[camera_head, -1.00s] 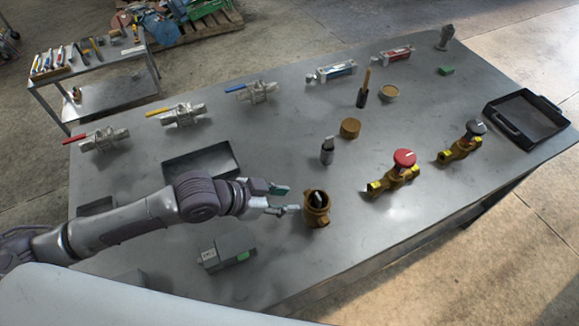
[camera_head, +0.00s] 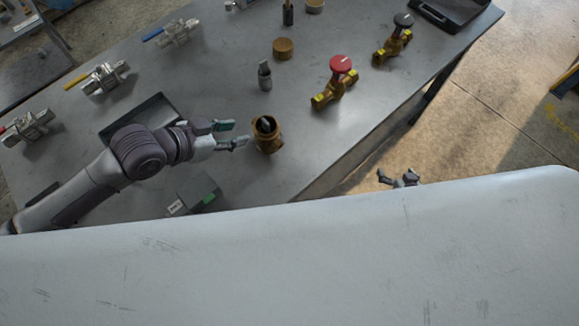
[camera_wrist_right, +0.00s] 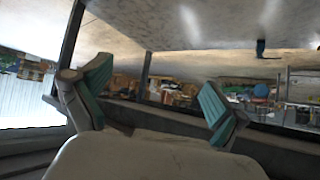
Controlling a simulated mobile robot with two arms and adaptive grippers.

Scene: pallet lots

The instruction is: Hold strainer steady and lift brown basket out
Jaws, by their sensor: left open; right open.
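The brass strainer body (camera_head: 267,144) stands on the grey table with its round mouth facing up. Something dark with a light edge shows inside the mouth. I cannot make out a brown basket clearly. My left gripper (camera_head: 238,134) is open just left of the strainer. Its teal-padded fingers point at the strainer's side and look empty; I cannot tell if a tip touches it. My right gripper (camera_head: 396,177) is open and empty beyond the table's front edge, partly hidden by my own pale body. Its spread teal pads also show in the right wrist view (camera_wrist_right: 155,92).
A brown round cap (camera_head: 283,48) and a small grey bottle-like part (camera_head: 265,76) stand behind the strainer. A red-knobbed brass valve (camera_head: 334,84) is to the right. A grey box (camera_head: 193,193) lies near the left arm. Table between strainer and red-knobbed valve is clear.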

